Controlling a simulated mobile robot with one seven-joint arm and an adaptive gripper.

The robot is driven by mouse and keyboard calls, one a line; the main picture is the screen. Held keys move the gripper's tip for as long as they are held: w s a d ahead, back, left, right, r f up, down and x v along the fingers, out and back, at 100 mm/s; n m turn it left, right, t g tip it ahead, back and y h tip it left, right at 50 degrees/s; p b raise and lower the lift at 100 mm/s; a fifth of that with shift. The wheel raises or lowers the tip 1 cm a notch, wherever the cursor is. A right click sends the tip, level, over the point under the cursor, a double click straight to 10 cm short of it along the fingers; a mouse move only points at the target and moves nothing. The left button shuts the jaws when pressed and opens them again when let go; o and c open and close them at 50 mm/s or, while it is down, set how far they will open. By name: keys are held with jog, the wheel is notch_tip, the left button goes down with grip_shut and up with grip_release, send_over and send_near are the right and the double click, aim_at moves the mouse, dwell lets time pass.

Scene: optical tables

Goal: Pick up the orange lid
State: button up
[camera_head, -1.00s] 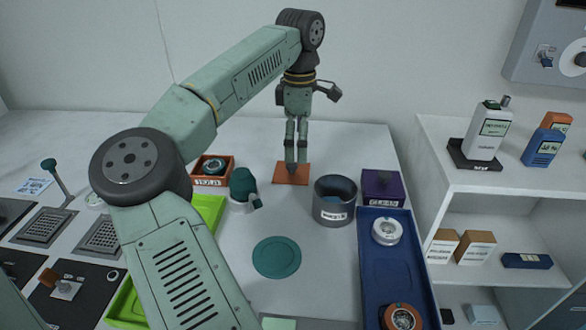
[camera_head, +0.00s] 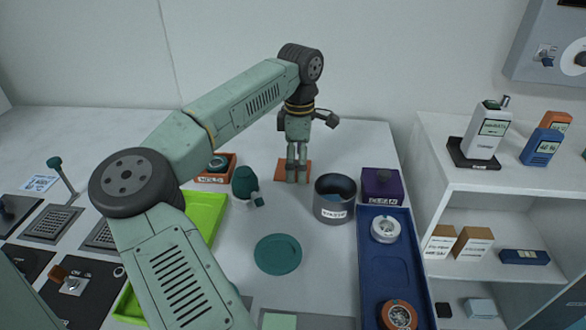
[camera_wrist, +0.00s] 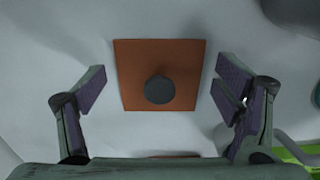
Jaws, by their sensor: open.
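The orange lid (camera_wrist: 135,80) is a flat square plate with a round dark knob (camera_wrist: 159,89) in its middle, seen in the wrist view. In the head view the orange lid (camera_head: 282,172) lies on the white table near the back, partly hidden by my gripper. My gripper (camera_head: 297,177) points down over the lid. In the wrist view my gripper (camera_wrist: 160,87) is open, with one finger on each side of the lid and the knob between them. Nothing is held. Whether the fingertips touch the table cannot be told.
A dark cylindrical pot (camera_head: 334,204) and a purple box (camera_head: 381,186) stand right of the lid. A green bottle (camera_head: 244,186) and a small orange box (camera_head: 216,170) stand left. A green disc (camera_head: 278,254) lies in front, and a blue tray (camera_head: 378,270) runs along the right side.

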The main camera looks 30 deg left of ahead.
grip_shut()
dwell(0.9)
